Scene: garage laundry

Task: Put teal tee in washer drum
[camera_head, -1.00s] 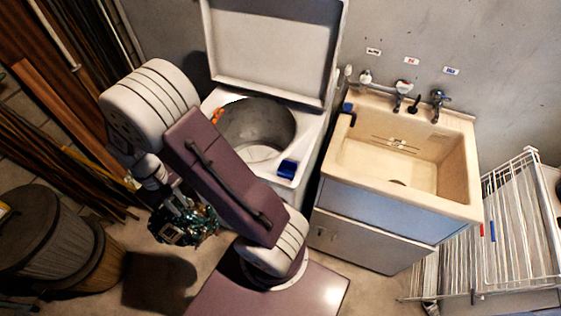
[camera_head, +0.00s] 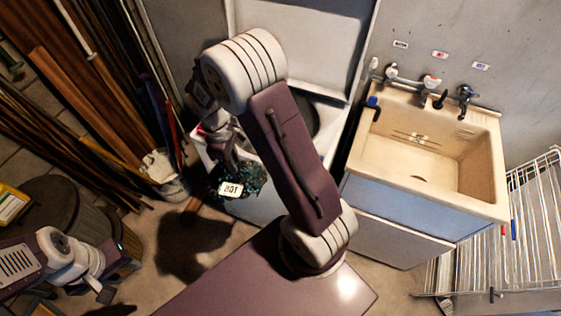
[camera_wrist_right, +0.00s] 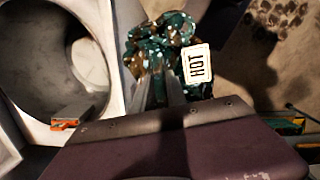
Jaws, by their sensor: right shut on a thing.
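The teal tee (camera_head: 240,178) is a crumpled teal and brown patterned bundle. My right gripper (camera_wrist_right: 165,78) is shut on it and holds it by the washer's front left edge. A white tag reading HOT (camera_wrist_right: 197,64) shows against the bundle. In the right wrist view the tee (camera_wrist_right: 150,50) is outside the drum, beyond the washer's rim. The washer drum (camera_wrist_right: 55,50) is a round grey opening at the left there; in the head view my right arm hides most of it. My left gripper (camera_head: 119,280) is open and empty at the lower left.
The washer's raised lid (camera_head: 300,45) stands behind the drum. An orange item (camera_wrist_right: 66,123) lies at the drum's rim. The sink (camera_head: 425,150) and wire rack (camera_head: 515,240) are to the right. Barrels (camera_head: 70,215), a bucket (camera_head: 170,188) and leaning boards (camera_head: 95,70) are to the left.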

